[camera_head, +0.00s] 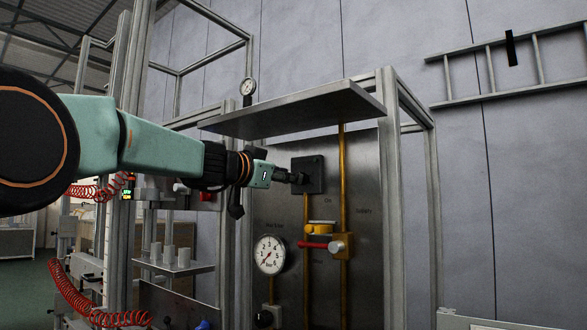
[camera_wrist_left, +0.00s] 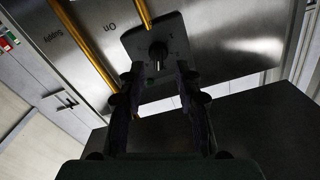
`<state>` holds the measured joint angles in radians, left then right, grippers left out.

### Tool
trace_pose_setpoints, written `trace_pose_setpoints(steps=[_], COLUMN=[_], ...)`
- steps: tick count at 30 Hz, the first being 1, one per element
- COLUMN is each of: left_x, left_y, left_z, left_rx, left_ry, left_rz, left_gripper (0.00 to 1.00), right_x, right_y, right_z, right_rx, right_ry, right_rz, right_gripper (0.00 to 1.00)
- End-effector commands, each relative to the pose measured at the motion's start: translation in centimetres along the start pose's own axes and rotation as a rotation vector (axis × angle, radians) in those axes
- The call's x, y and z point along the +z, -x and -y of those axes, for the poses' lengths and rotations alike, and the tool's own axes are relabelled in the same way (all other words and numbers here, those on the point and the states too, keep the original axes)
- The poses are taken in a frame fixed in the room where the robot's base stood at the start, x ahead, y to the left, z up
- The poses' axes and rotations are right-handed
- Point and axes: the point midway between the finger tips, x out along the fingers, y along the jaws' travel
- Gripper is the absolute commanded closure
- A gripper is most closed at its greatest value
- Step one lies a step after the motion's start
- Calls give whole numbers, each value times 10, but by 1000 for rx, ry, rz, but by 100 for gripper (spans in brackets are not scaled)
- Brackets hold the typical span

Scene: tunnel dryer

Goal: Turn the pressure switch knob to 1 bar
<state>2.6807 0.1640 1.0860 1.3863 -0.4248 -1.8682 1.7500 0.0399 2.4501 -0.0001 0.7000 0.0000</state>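The pressure switch is a dark square plate (camera_head: 313,168) on the upper part of the metal panel. Its small dark knob (camera_wrist_left: 158,52) shows in the left wrist view, with faint marks on the plate around it. My left gripper (camera_head: 294,178) points at the plate from the left, close to it. In the left wrist view its two fingers (camera_wrist_left: 158,68) are apart, with the knob between or just beyond their tips. I cannot tell whether they touch it. The knob is mostly hidden by the gripper in the head view. My right gripper is not in view.
A metal shelf (camera_head: 290,110) juts out above the switch. Below are a round gauge (camera_head: 270,255), a red valve handle (camera_head: 314,245) and yellow pipes (camera_head: 343,190). An aluminium post (camera_head: 391,200) stands to the right. A second dark knob (camera_head: 264,319) is low on the panel.

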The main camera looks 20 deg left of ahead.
Motion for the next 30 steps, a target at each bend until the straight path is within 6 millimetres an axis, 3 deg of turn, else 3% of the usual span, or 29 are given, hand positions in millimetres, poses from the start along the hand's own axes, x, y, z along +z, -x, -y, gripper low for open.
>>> trace_pose_setpoints(steps=[3,9,20,30], left_x=[-3,-2,0,0], left_y=[-14,-25,-27,-27], left_z=[0,-2,-3,-3], left_rx=[1,1,0,1], left_ry=[0,1,1,1], left_rz=[2,2,1,1], left_gripper=[66,66,67,96], right_x=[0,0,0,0], right_y=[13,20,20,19], right_z=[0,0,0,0], right_rx=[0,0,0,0], right_ry=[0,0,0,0], right_rz=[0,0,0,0], right_gripper=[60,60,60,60])
